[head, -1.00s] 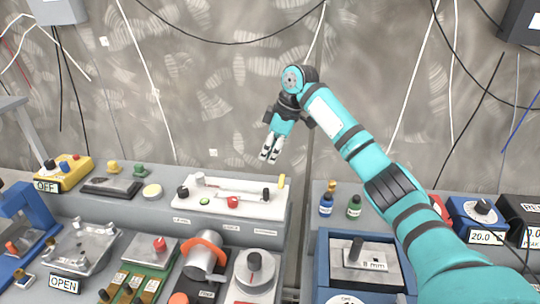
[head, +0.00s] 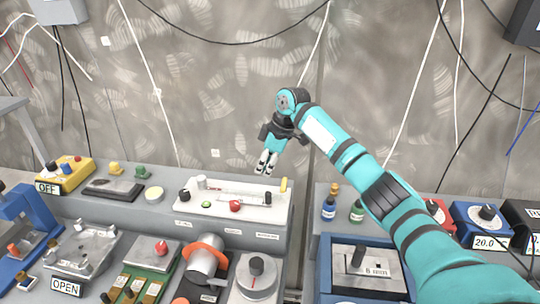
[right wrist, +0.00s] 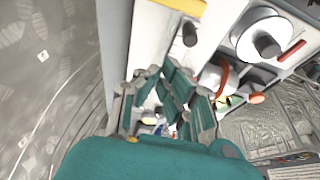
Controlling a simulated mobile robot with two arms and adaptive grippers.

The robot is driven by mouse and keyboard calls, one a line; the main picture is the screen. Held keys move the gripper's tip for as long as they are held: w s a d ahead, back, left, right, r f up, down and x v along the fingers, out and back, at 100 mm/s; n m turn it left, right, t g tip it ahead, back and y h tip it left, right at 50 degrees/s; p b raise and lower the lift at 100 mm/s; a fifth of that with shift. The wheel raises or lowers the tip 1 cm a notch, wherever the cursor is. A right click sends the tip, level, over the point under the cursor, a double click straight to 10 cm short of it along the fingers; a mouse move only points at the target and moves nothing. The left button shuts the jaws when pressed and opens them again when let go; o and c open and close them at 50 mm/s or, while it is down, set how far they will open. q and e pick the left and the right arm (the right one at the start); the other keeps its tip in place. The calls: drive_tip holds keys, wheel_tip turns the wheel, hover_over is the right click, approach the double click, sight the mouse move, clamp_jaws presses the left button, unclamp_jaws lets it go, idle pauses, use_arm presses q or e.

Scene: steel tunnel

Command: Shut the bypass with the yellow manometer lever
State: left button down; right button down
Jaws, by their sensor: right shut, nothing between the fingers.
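The white manometer panel (head: 222,207) lies on the grey bench step near the wall. Its yellow lever (head: 283,185) stands upright at the panel's right end, beside a black knob (head: 268,198). In the right wrist view the yellow lever (right wrist: 182,5) is cut off by the top edge, with the black knob (right wrist: 190,34) below it. My right gripper (head: 265,171) is shut and empty, fingers pointing down, near the panel's back edge and a little left of the lever. It appears apart from the lever. In the right wrist view its fingers (right wrist: 165,92) hide part of the panel. My left gripper is out of view.
A red knob (head: 235,206) and a white knob (head: 201,183) rise from the panel. In front stand an orange-ringed cylinder (head: 204,263) and a grey dial (head: 256,276). Small bottles (head: 328,207) stand to the right. The space by the wall above the panel is open.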

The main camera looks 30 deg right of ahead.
sight(284, 189)
drive_tip(key=x, duration=0.3)
drive_tip(key=shift+a+f+p, duration=0.15)
drive_tip(key=shift+f+p, duration=0.2)
drive_tip(key=d, duration=0.1)
drive_tip(key=s+d+p, duration=0.1)
drive_tip(key=shift+s+d+f, duration=0.1)
drive_tip(key=shift+s+d, duration=0.25)
drive_tip(key=shift+s+d+p, duration=0.35)
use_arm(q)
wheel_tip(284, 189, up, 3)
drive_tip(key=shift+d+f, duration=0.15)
use_arm(e)
drive_tip(key=shift+w+a+f, duration=0.1)
